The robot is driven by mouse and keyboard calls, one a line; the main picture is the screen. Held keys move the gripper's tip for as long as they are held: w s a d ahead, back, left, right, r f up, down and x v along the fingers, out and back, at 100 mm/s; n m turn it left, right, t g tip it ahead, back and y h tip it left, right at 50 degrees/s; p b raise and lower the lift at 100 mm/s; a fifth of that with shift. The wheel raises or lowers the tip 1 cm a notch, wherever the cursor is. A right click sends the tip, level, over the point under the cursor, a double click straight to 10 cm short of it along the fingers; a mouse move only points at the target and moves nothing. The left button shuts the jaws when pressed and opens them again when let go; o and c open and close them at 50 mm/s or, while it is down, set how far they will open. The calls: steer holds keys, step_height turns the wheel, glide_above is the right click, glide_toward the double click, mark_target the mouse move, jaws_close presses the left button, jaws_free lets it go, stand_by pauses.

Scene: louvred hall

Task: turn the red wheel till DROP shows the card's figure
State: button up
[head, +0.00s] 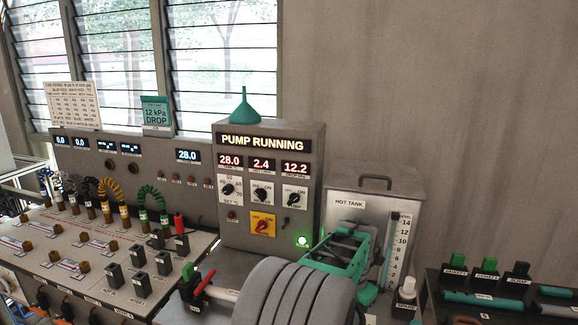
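The teal card (155,113) stands on top of the panel at the left and reads 12 kPa DROP. The right-hand red display (295,167) on the pump cabinet reads 12.2; the small label under it seems to say DROP. My gripper (338,254), teal and dark, is in front of the hot tank, beyond my thick grey arm link. Its fingertips are not clear, so I cannot tell whether it is open or holding something. I cannot make out a red wheel for certain; my arm and gripper hide part of the bench there.
The pump cabinet (270,139) shows PUMP RUNNING, with a lit green lamp (303,241) and a red knob on a yellow plate (262,225). The hot tank (347,214) stands behind my gripper. A red-handled lever (204,283) is at the front. A funnel (244,106) sits on the cabinet.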

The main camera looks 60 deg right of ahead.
steer(key=shift+s+a+f, duration=0.1)
steer(key=shift+a+f, duration=0.2)
steer(key=shift+f, duration=0.25)
steer(key=shift+s+a+f, duration=0.1)
steer(key=shift+a+f, duration=0.15)
steer(key=shift+f, duration=0.3)
steer(key=shift+r+p, duration=0.3)
steer(key=d+r+p, duration=0.2)
steer(key=p, duration=0.1)
steer(key=shift+s+d+r+y, duration=0.2)
steer(key=shift+r+y, duration=0.1)
steer(key=shift+r, duration=0.1)
steer(key=r, duration=0.1)
steer(key=a+r+p, duration=0.1)
steer(key=r, duration=0.1)
steer(key=a+r+p, duration=0.1)
steer(key=shift+w+a+r, duration=0.15)
steer(key=shift+w+r, duration=0.1)
steer(key=shift+d+f, duration=0.25)
steer(key=shift+d, duration=0.2)
steer(key=shift+a+r, duration=0.2)
steer(key=shift+r, duration=0.15)
step_height(320, 180, up, 7)
steer(key=b, duration=0.1)
steer(key=shift+d, duration=0.15)
